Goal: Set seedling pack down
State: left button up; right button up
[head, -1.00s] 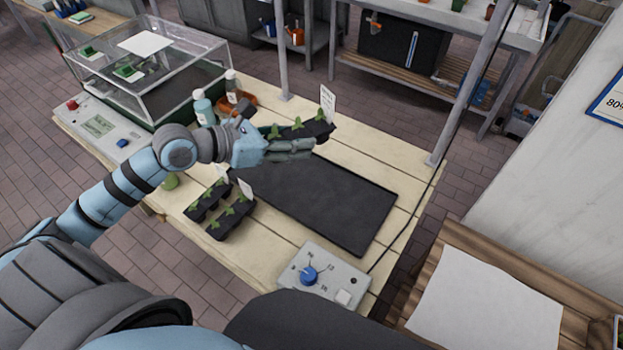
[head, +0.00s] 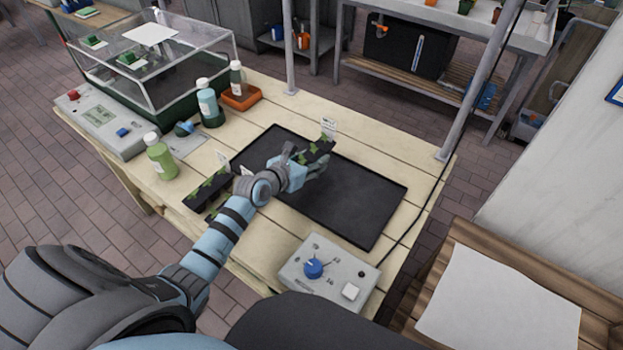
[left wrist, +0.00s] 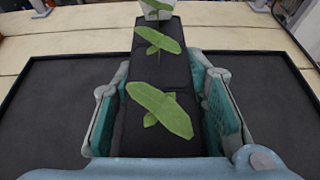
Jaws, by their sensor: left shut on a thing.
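My left gripper (head: 303,172) is shut on a seedling pack (head: 314,150), a narrow black tray strip with small green seedlings and a white tag. In the left wrist view the pack (left wrist: 158,92) lies between the two finger pads and points away from the camera. It is over the black mat (head: 365,208) on the table; whether it touches the mat cannot be told. Other seedling packs (head: 196,198) stand left of the mat, partly hidden by my left arm. My right gripper is not in view.
A control box with a blue knob (head: 313,268) stands at the table's front edge. Bottles (head: 160,158) and an orange tray (head: 241,97) stand left and behind. A clear-walled case (head: 150,65) is at the back left. Much of the mat is bare.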

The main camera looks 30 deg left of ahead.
aim_at(312, 180)
pick_arm(q)
notch_tip(312, 180, down, 5)
jog(key=b, duration=0.2)
jog(key=shift+r+b, duration=0.2)
jog(key=shift+b, duration=0.1)
jog(key=shift+r, duration=0.25)
jog(key=shift+f, duration=0.2)
jog(key=o, duration=1.3)
jog(key=shift+r, duration=0.1)
